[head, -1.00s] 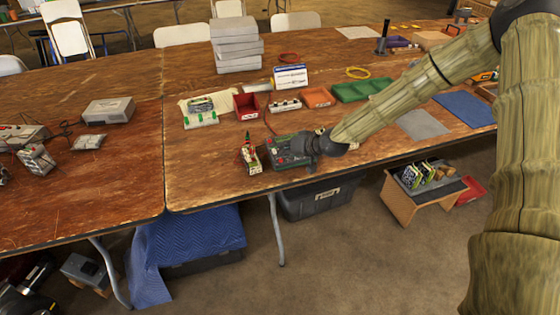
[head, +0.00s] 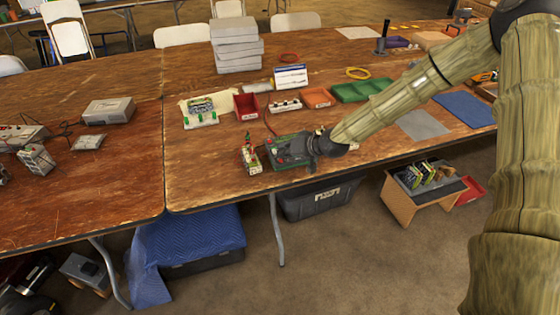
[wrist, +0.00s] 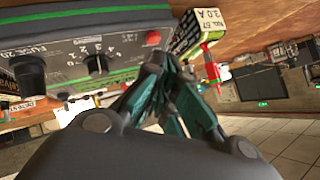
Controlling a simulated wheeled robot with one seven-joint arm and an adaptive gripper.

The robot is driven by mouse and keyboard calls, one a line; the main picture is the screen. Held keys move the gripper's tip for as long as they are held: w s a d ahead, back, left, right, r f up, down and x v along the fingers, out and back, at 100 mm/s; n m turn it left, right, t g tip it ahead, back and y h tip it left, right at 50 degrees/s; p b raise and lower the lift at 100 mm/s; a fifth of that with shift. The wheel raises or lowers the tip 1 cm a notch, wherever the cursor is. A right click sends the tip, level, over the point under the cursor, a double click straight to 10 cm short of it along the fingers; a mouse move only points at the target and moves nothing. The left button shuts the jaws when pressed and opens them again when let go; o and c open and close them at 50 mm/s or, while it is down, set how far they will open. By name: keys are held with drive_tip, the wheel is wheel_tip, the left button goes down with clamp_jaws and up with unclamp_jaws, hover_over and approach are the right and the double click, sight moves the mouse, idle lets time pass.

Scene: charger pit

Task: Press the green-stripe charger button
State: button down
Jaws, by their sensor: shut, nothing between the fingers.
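The green-stripe charger (head: 287,152) is a dark grey box near the table's front edge in the head view. In the wrist view its front panel (wrist: 115,42) shows a green stripe (wrist: 80,14) on top, black knobs and a red button (wrist: 153,38) at the right end. My gripper (wrist: 162,65) is shut and empty, its teal fingers just below the red button in that picture. I cannot tell if they touch the panel. In the head view my gripper (head: 318,144) is at the charger's right side and hides part of it.
A small labelled box (head: 250,159) with red and green parts stands left of the charger. A red bin (head: 246,106), a white power strip (head: 286,104) and an orange tray (head: 318,97) lie behind. Bare table extends to the front left.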

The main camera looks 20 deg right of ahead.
sight(284, 163)
drive_tip(key=shift+f, duration=0.15)
drive_tip(key=shift+w+f, duration=0.1)
drive_tip(key=shift+f, duration=0.15)
drive_tip(key=shift+f+b, duration=0.35)
drive_tip(key=shift+b, duration=0.15)
idle(0.8)
drive_tip(key=shift+r, duration=0.1)
drive_tip(key=shift+r+p, duration=0.5)
drive_tip(key=shift+r, duration=0.2)
drive_tip(key=r+p, duration=0.1)
drive_tip(key=r, duration=0.1)
drive_tip(key=s+r+p, duration=0.1)
drive_tip(key=r+p, duration=0.1)
drive_tip(key=r, duration=0.1)
drive_tip(key=shift+s, duration=0.1)
idle(0.4)
drive_tip(key=shift+f, duration=0.1)
idle(0.6)
